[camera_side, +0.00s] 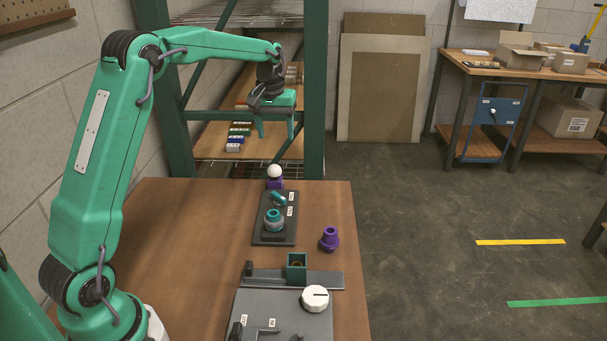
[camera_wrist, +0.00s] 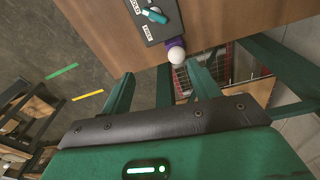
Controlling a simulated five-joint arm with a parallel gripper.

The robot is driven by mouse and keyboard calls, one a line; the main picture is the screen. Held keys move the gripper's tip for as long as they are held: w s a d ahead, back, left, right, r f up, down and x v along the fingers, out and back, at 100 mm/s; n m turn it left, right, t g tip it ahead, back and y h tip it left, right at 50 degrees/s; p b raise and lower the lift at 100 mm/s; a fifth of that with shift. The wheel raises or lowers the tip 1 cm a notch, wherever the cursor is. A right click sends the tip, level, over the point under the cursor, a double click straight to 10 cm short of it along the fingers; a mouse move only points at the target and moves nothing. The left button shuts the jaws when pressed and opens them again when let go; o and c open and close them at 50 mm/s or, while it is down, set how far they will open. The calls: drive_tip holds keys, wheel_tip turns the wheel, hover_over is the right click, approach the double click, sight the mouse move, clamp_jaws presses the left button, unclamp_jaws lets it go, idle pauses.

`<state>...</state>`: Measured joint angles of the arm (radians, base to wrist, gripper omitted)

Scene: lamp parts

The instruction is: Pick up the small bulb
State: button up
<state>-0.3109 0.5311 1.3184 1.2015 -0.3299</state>
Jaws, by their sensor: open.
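The small bulb (camera_side: 274,171) is a white ball seated on a purple base (camera_side: 275,184) at the far edge of the wooden table. In the wrist view the bulb (camera_wrist: 176,55) shows between my two fingers, beyond their tips, with part of its purple base behind it. My gripper (camera_side: 275,136) is open and empty, with its fingers pointing down. In the side view it hangs above the bulb, clear of it; the exact depth offset is hard to tell.
A dark plate (camera_side: 258,240) with a teal lever (camera_side: 279,198) and a grey-teal round part (camera_side: 273,219) lies just in front of the bulb. A purple part (camera_side: 328,238) stands right of it. Green rack posts (camera_side: 315,90) rise behind.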

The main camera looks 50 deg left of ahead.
drive_tip(key=n+g, duration=0.1)
drive_tip(key=n, duration=0.1)
hover_over(274, 166)
wheel_tip(274, 166, down, 8)
drive_tip(key=shift+w+r, duration=0.15)
drive_tip(key=shift+f, duration=1.3)
drive_tip(key=shift+f, duration=0.1)
drive_tip(key=shift+f, duration=2.5)
drive_tip(key=c, duration=0.9)
